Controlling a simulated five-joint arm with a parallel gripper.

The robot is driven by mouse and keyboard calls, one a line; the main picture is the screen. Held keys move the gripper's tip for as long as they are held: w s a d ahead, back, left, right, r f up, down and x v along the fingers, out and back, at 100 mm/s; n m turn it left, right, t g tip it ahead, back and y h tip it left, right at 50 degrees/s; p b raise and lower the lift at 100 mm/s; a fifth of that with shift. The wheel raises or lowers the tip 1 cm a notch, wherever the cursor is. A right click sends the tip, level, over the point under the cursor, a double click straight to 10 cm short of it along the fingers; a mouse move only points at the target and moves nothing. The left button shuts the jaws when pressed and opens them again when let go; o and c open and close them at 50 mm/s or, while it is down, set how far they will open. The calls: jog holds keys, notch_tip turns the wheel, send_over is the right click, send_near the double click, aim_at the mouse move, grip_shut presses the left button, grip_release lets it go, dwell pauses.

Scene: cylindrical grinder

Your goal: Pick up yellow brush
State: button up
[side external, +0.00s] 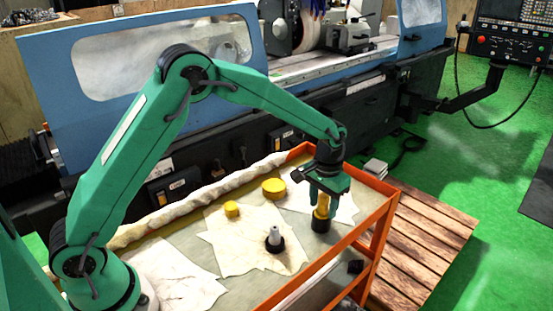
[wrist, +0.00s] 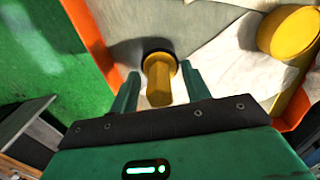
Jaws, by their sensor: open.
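The yellow brush (side external: 321,214) stands upright near the right end of the cart top, with a yellow handle above a dark round base. In the wrist view the brush (wrist: 159,82) lies between my two green fingers, its handle toward me and its dark base beyond. My gripper (side external: 322,200) points down over the brush, with its fingers on either side of the handle. It is open, and in the wrist view a gap shows beside the handle at each finger (wrist: 160,73). In the side view the fingers partly hide the handle.
The orange-rimmed cart (side external: 372,222) also carries a larger yellow round piece (side external: 273,187), a smaller yellow one (side external: 231,209), a grey-and-black upright part (side external: 274,240) and pale sheets. A rolled cloth (side external: 200,195) lies along the back edge. The blue grinder (side external: 140,55) stands behind.

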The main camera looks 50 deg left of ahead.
aim_at(325, 197)
grip_shut()
jog(key=shift+r, duration=0.2)
jog(key=shift+r, duration=0.55)
jog(key=r, duration=0.3)
jog(key=shift+s+d+r, duration=0.1)
jog(key=shift+s+d, duration=0.1)
jog(key=shift+d, duration=0.15)
jog(key=s+d+r, duration=0.6)
jog(key=s+d, duration=0.1)
jog(key=d, duration=0.1)
jog(key=shift+s+r, duration=0.2)
jog(key=shift+a, duration=0.1)
